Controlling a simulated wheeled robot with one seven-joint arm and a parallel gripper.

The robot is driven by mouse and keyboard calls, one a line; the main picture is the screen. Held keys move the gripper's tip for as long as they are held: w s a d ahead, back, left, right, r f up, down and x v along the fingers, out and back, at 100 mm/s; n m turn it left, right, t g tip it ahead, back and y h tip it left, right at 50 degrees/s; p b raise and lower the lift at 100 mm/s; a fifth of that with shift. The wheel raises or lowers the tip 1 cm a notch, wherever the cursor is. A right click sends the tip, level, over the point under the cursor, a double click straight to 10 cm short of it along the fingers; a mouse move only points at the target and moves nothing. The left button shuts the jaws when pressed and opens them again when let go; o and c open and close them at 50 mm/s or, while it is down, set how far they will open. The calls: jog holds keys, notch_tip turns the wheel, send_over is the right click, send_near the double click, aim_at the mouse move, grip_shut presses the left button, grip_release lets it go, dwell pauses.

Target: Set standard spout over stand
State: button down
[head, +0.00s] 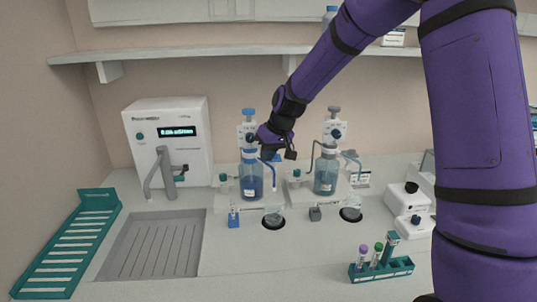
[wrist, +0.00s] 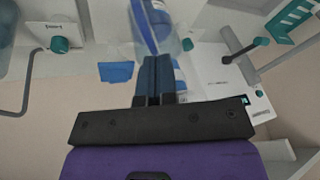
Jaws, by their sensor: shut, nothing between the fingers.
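The left dispenser bottle (head: 251,178) holds blue liquid and has a blue cap. Its curved blue spout (head: 273,172) points down at the right side. The right dispenser bottle (head: 325,174) has a grey cap and a pale blue spout (head: 352,158). I cannot read which is labelled standard. My gripper (head: 266,152) is shut and empty beside the left bottle's top, close to its spout. In the wrist view the shut fingers (wrist: 157,62) lie just below the blue spout (wrist: 143,27); contact cannot be told. Glass vessels in black rings (head: 273,222) (head: 351,215) stand in front.
A white machine (head: 168,140), a sink (head: 150,247) and a green rack (head: 75,250) are left. A tube rack (head: 381,270) stands front right. The front middle counter is clear.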

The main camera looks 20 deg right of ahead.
jog(key=shift+s+a+m, duration=0.1)
jog(key=shift+a+m, duration=0.2)
jog(key=shift+m, duration=0.1)
jog(key=a+m+t+h, duration=0.1)
jog(key=a+m+h, duration=0.1)
jog(key=a+m, duration=0.5)
jog(key=shift+w+a+m+h, duration=0.2)
jog(key=shift+w+m+h, duration=0.1)
jog(key=shift+w+h, duration=0.15)
dwell(0.4)
jog(key=shift+d, duration=0.1)
jog(key=shift+w+d, duration=0.4)
jog(key=shift+d, duration=0.25)
jog(key=d+v, duration=0.2)
jog(key=v, duration=1.1)
jog(key=shift+s+r, duration=0.15)
jog(key=shift+s, duration=0.15)
